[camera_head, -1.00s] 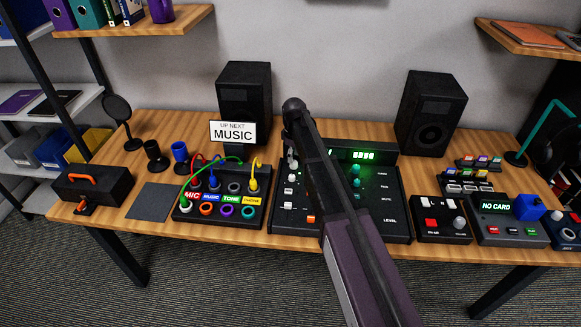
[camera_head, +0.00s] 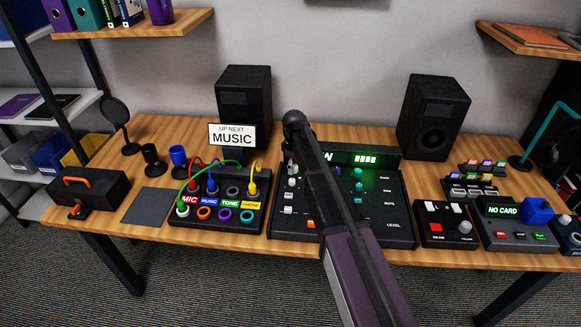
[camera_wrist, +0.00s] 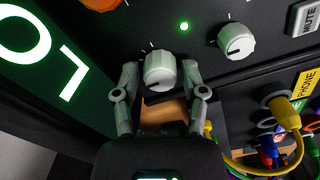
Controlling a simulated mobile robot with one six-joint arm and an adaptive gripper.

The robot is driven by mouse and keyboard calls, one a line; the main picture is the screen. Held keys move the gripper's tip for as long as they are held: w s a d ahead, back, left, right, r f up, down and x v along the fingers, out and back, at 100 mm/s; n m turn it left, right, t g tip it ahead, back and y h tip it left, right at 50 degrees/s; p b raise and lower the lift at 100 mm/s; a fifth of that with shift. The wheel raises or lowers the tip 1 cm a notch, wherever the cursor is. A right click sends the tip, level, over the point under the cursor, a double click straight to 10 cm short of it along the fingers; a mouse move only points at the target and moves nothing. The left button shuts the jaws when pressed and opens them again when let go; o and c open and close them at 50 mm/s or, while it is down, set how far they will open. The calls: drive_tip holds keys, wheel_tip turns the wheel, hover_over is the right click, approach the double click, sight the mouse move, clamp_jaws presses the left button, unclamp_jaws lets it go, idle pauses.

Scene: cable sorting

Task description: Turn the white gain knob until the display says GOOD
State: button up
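The white gain knob (camera_wrist: 159,72) sits on the dark mixer panel in the wrist view, with a dark pointer line on its face. My gripper (camera_wrist: 159,78) has one finger on each side of it and appears shut on it. The green display (camera_wrist: 42,62) at the left of the wrist view shows upside-down letters that read LO; the rest is cut off. In the head view the mixer display (camera_head: 364,159) shows a partial letter and green bars. My arm covers the knob there and part of the display.
Another white knob (camera_wrist: 236,41) and a lit green lamp (camera_wrist: 184,26) are close by. A patch box (camera_head: 222,228) with coloured cables stands left of the mixer. A yellow plug (camera_wrist: 284,110) is near my right finger. Speakers (camera_head: 436,120) stand behind.

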clamp_jaws()
drive_tip(key=shift+m, duration=2.4)
drive_tip(key=shift+o, duration=0.6)
unclamp_jaws()
